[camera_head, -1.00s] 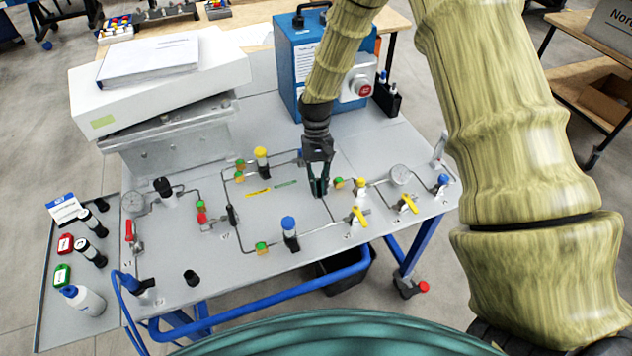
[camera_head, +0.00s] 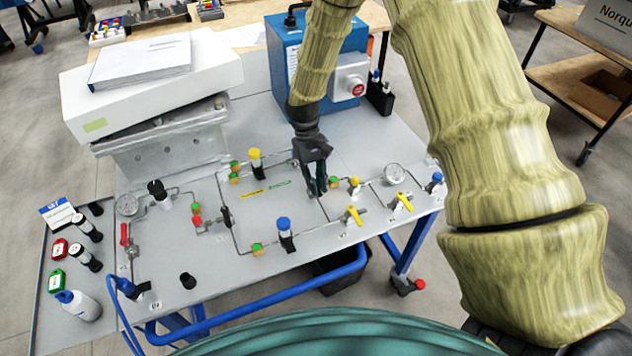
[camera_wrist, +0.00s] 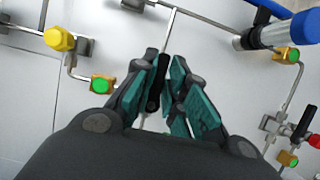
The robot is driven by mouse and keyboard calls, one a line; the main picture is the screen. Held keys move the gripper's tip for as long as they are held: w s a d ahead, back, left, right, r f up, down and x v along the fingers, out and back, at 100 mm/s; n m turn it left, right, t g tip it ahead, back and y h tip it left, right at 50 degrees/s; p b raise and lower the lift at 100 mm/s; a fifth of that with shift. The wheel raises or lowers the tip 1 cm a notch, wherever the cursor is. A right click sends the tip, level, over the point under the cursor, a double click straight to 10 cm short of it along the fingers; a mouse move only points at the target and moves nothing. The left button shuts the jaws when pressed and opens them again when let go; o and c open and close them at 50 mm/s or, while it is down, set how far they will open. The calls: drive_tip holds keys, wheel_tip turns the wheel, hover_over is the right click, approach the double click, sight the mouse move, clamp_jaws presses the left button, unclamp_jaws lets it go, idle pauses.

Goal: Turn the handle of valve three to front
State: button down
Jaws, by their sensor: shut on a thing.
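My gripper (camera_head: 316,186) is low over the right middle of the grey panel (camera_head: 345,150), between the yellow-capped part and the yellow handles. In the wrist view my gripper (camera_wrist: 163,66) has its teal fingers closed around a small black handle (camera_wrist: 156,90) on a thin metal pipe. The fingers cover most of this handle and its valve body, and I cannot read a label there. In the head view the handle is hidden behind the fingers.
Close right of my gripper is a green and orange fitting (camera_head: 333,182). Two yellow handles (camera_head: 353,215) (camera_head: 402,202) and a gauge (camera_head: 394,174) stand further right. A blue-capped part (camera_head: 284,228) stands front left. A blue box (camera_head: 345,55) stands behind.

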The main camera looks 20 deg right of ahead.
drive_tip(key=c, duration=1.4)
unclamp_jaws()
drive_tip(key=shift+c, duration=0.2)
drive_tip(key=v, duration=1.2)
